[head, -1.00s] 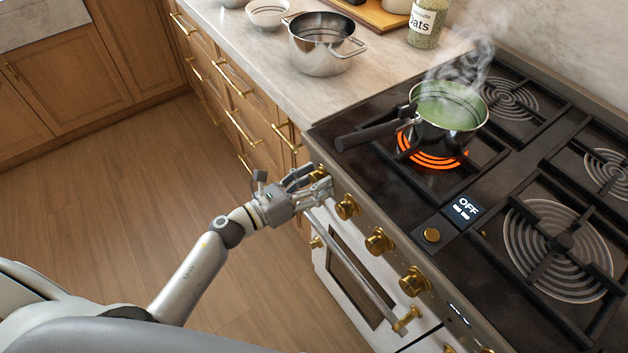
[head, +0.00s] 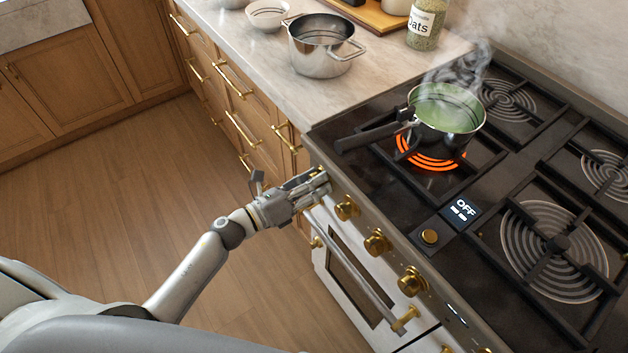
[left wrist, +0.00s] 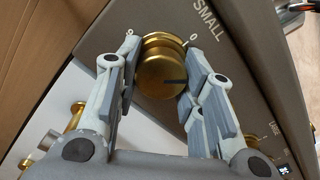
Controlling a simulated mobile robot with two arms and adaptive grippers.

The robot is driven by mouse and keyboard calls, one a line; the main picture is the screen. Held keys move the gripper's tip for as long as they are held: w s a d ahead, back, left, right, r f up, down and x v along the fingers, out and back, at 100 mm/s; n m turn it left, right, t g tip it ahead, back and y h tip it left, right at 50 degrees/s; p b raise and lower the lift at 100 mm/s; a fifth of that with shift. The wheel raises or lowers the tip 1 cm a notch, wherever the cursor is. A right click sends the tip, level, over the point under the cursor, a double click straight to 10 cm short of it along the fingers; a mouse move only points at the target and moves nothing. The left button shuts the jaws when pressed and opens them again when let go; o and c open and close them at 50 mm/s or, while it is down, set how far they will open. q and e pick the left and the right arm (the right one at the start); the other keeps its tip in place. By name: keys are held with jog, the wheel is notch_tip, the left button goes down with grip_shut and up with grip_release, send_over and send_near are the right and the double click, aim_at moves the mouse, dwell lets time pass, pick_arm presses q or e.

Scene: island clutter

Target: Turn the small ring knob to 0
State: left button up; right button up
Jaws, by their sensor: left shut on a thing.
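The small ring knob (left wrist: 162,75) is a round brass knob on the grey stove front, below the word SMALL. My left gripper (left wrist: 160,86) has its two fingers on either side of it and is shut on it. A dark pointer line on the knob's face points to the right in the left wrist view. In the head view my left gripper (head: 322,182) is at the left end of the stove front and hides this knob. My right gripper is not in view.
A steaming pot (head: 447,118) with green contents stands over a glowing orange burner (head: 432,160). A small display (head: 464,209) reads OFF. More brass knobs (head: 377,242) line the front, above the oven handle (head: 362,270). A steel pot (head: 322,48) stands on the counter.

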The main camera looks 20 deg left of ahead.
pick_arm(q)
jog(key=n+p, duration=0.1)
jog(key=n, duration=0.4)
jog(key=shift+r+p, duration=0.1)
jog(key=shift+p, duration=0.25)
jog(key=shift+n+p, duration=0.5)
jog(key=shift+n, duration=1.2)
jog(key=o, duration=1)
jog(key=shift+o, duration=0.2)
jog(key=shift+s, duration=0.1)
jog(key=v, duration=1.2)
